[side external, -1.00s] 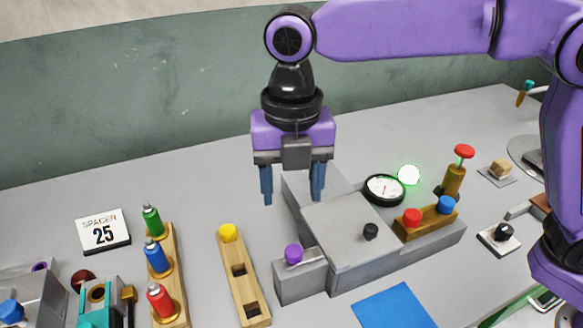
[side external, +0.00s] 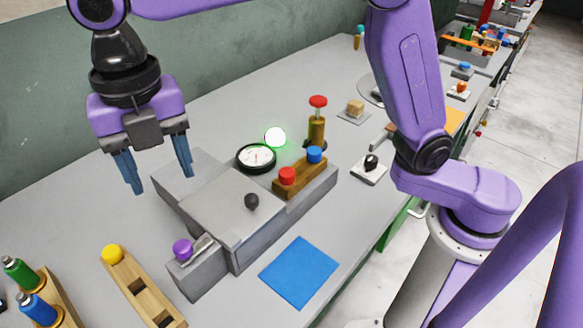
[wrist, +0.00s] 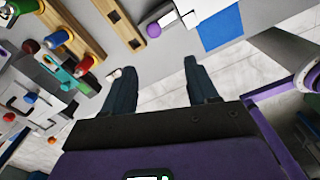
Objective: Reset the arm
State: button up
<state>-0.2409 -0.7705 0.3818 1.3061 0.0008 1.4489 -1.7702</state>
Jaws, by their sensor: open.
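My gripper (side external: 152,172) hangs in the air, fingers pointing down, above the back left part of the grey press (side external: 222,212) in the side view. Its two blue fingers are apart with nothing between them. In the wrist view the fingers (wrist: 158,85) also stand apart and empty. The press carries a round dial (side external: 256,157), a black knob (side external: 251,201) and a purple knob (side external: 182,249). A lit white lamp with a green glow (side external: 275,137) stands behind the dial.
A wooden rack with a yellow knob (side external: 113,254) and several coloured bottles (side external: 36,306) stand at front left. A blue mat (side external: 300,271) lies before the press. A brass post with a red top (side external: 317,120) stands upright behind it.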

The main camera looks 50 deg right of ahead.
jog(key=s+d+f+m, duration=0.3)
jog(key=s+d+m, duration=0.3)
jog(key=d, duration=0.4)
jog(key=s+d+f+m, duration=0.4)
jog(key=s+d+m, duration=0.2)
jog(key=d, duration=0.5)
jog(key=s+d+f+m, duration=0.3)
jog(key=s+d+m, duration=0.3)
jog(key=d, duration=0.5)
jog(key=shift+f+m, duration=0.3)
jog(key=shift+m, duration=0.3)
jog(key=shift+d, duration=0.1)
jog(key=shift+c, duration=0.4)
